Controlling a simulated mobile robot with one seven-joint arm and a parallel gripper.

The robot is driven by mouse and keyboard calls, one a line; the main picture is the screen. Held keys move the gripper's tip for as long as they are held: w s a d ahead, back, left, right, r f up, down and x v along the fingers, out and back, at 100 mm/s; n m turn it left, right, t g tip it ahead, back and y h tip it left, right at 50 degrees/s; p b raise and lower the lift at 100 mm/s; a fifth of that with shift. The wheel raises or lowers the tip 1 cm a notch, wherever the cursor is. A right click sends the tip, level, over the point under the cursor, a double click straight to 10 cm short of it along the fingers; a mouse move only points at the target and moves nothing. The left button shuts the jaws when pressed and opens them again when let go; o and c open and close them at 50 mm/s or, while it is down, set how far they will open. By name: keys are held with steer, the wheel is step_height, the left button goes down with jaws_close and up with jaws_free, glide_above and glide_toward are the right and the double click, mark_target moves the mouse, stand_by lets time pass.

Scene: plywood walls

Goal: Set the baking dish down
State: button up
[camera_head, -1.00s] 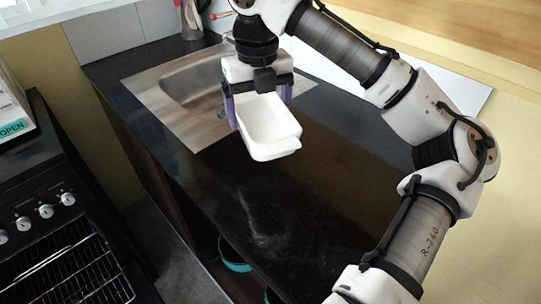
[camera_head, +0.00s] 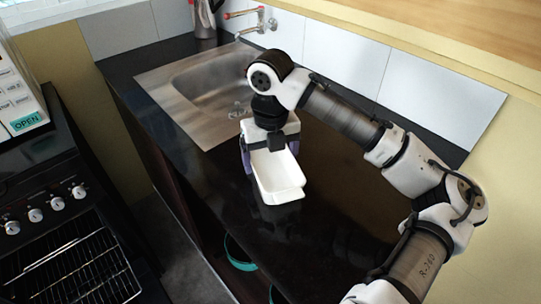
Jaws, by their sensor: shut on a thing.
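The white baking dish (camera_head: 277,178) is in the middle of the head view, over the black countertop (camera_head: 335,215) just in front of the sink. It looks about level and very low, at or near the counter surface; I cannot tell whether it touches. My gripper (camera_head: 269,153) points down at the dish's far end. Its purple-tipped fingers are shut on the dish, and the dish's far end is partly hidden by the gripper body.
The steel sink (camera_head: 207,92) lies behind and left of the dish, with a red-handled tap (camera_head: 245,15) at the wall. An oven (camera_head: 65,235) is at left. The counter in front of the dish is clear.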

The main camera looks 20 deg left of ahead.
mark_target(270, 170)
steer(key=shift+f, duration=0.1)
steer(key=o, duration=1.1)
steer(key=shift+o, duration=0.2)
step_height(270, 170, up, 12)
steer(key=shift+b, duration=0.3)
